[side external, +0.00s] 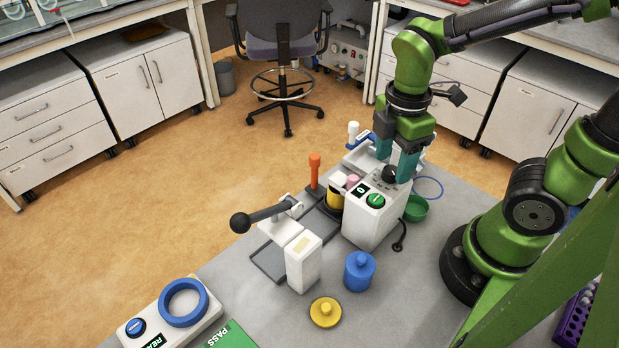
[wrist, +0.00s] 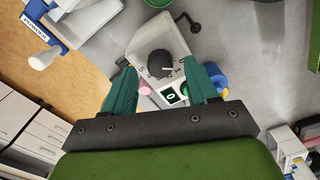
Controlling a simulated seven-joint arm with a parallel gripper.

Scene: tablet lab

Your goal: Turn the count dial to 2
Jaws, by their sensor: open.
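The count dial (wrist: 160,64) is a round black knob on top of a white machine, with printed marks around it in the wrist view. In the side external view the dial (side external: 389,174) shows just below my gripper (side external: 397,164). In the wrist view the open fingers of my gripper (wrist: 164,92) are on either side of the dial's lower area, with nothing held. The white machine (side external: 362,222) has a green button (side external: 375,200) and a small display (wrist: 170,96) that appears to read 0. I cannot tell whether the fingers touch the dial.
A white press with a black-knobbed lever (side external: 300,255) stands left of the machine. A blue weight (side external: 359,271), a yellow disc (side external: 325,312) and a green bowl (side external: 416,209) are nearby. An orange handle (side external: 314,170) stands behind. The front grey table (side external: 415,280) has free room.

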